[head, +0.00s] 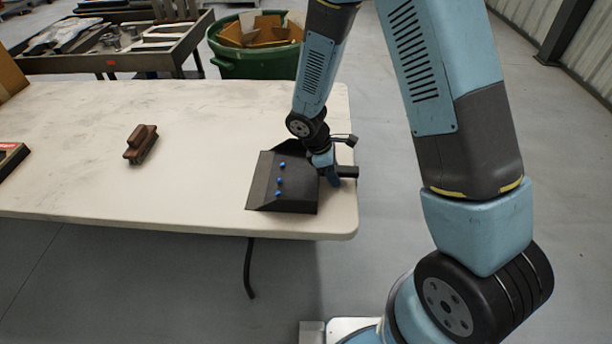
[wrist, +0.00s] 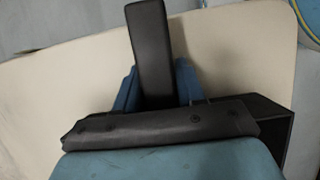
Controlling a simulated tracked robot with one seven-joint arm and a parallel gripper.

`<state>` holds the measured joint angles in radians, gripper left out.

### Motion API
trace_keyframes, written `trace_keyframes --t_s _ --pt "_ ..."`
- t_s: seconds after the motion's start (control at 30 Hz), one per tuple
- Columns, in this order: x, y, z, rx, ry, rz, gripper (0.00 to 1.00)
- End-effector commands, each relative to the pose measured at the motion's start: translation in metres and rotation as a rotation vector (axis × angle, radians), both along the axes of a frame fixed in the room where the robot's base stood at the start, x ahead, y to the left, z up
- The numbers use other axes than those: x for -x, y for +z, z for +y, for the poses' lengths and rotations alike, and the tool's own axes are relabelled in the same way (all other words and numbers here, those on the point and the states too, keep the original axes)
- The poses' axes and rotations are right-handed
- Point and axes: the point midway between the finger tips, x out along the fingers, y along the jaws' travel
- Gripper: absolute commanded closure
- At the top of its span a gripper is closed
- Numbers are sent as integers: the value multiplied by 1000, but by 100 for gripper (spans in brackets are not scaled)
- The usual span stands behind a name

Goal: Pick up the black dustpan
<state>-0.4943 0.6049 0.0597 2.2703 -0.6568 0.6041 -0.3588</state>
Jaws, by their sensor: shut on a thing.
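The black dustpan (head: 288,200) is near the right end of the white table, its pan opening facing left. Several small blue bits (head: 279,181) show on the pan. Its dark handle (head: 347,171) points right, toward the table's edge. My gripper (head: 331,172) is shut on the handle. In the wrist view, the handle (wrist: 151,45) stands between the two blue fingers of my gripper (wrist: 155,88). Part of the pan (wrist: 273,122) shows at the right there; the rest is hidden. I cannot tell whether the pan touches the table.
A brown brush (head: 141,144) lies on the white table (head: 190,190), left of the dustpan, with clear space between. A dark-edged tray (head: 10,160) is at the far left. Behind stand a green bin (head: 250,65) of cardboard and a metal-parts cart (head: 110,62).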

Motion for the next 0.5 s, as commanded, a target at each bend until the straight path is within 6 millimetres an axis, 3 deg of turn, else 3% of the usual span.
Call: trace_keyframes --t_s 0.17,0.5 --pt "0 0 0 0 -1 0 100" --pt "-1 3 0 -1 -1 -2 100"
